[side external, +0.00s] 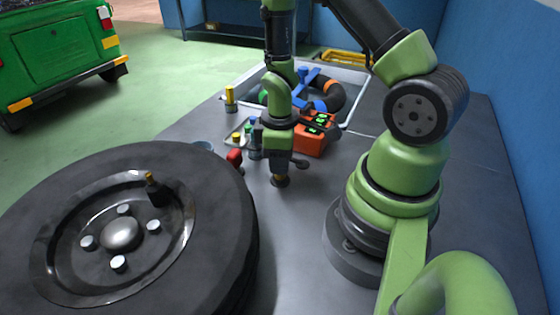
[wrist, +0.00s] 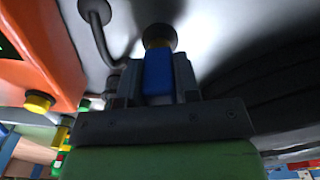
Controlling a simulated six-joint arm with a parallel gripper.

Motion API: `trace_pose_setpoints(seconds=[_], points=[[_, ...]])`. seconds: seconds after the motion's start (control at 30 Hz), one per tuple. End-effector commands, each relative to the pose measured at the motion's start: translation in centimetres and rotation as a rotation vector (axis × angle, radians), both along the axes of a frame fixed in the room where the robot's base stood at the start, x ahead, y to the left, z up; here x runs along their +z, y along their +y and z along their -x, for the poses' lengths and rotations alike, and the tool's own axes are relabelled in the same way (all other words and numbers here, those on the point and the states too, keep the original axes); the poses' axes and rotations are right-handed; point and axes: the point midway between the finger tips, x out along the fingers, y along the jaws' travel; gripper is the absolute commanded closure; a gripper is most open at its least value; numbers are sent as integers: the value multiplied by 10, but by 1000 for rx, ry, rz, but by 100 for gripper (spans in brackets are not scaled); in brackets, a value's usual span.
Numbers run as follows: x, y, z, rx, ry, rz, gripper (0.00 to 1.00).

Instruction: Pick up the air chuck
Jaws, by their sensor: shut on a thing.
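My gripper (side external: 280,168) points straight down over the grey bench, right of the big wheel. In the wrist view, its fingers (wrist: 158,80) are shut on a blue piece with a brass-yellow collar and a dark round end, which I take to be the air chuck (wrist: 158,70). In the side view the air chuck's brass and dark lower end (side external: 280,181) shows below the fingers, at or just above the bench; I cannot tell whether it touches. The fingers hide its upper part there.
The wheel (side external: 228,200) with a black tyre fills the left front. Behind my gripper are an orange box (side external: 313,140), a red-ended item (side external: 235,157) and a tray (side external: 352,93) with a coiled hose (side external: 331,97). A yellow-topped post (side external: 230,98) stands left of the tray.

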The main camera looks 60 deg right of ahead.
Motion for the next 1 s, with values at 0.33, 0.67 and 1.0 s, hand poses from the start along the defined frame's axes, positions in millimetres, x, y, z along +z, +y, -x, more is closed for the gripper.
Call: trace_pose_setpoints(seconds=[0.33, 0.67, 1.0], points=[[49, 0, -1, -1, -8, 2, 93], [89, 0, 0, 0, -4, 1, 93], [92, 0, 0, -1, 0, 0, 93]])
